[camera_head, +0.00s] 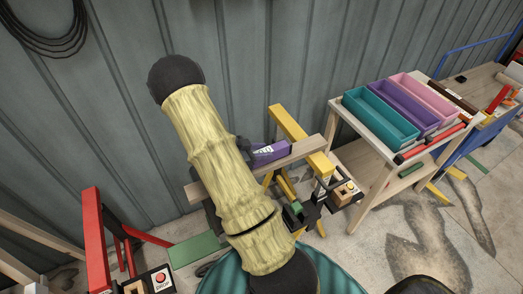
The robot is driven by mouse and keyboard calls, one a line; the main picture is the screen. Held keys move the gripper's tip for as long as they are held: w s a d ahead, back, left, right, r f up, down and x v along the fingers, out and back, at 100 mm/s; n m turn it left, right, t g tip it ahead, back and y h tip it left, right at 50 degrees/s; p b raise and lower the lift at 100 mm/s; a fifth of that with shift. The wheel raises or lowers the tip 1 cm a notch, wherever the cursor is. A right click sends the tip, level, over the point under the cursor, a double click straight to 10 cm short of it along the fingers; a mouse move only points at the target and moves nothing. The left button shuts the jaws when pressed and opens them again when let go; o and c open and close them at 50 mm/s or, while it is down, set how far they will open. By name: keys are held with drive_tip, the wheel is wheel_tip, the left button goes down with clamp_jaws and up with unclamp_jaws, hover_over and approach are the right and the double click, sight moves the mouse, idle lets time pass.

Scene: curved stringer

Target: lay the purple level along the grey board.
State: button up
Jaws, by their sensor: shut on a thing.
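The purple level (270,152) has a white label and shows just right of my arm. My gripper (247,148) is dark, mostly hidden behind my arm, and shut on the level's left part. The grey board (302,152) looks greyish-brown and runs from lower left to upper right behind my arm. Its right end lies across a yellow trestle (288,124). The level is at the board's far edge, roughly in line with it. I cannot tell whether the level touches the board. The level's left end and the board's middle are hidden.
A table at right holds teal (379,115), purple (403,106) and pink (427,97) bins. A red trestle (95,235) stands at left. A small tool box (345,191) stands by the yellow trestle. A corrugated wall (290,50) is close behind.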

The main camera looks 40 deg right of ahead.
drive_tip(key=shift+f, duration=0.4)
drive_tip(key=o, duration=1.2)
drive_tip(key=b+v, duration=0.1)
drive_tip(key=v, duration=1.6)
drive_tip(key=shift+a, duration=0.25)
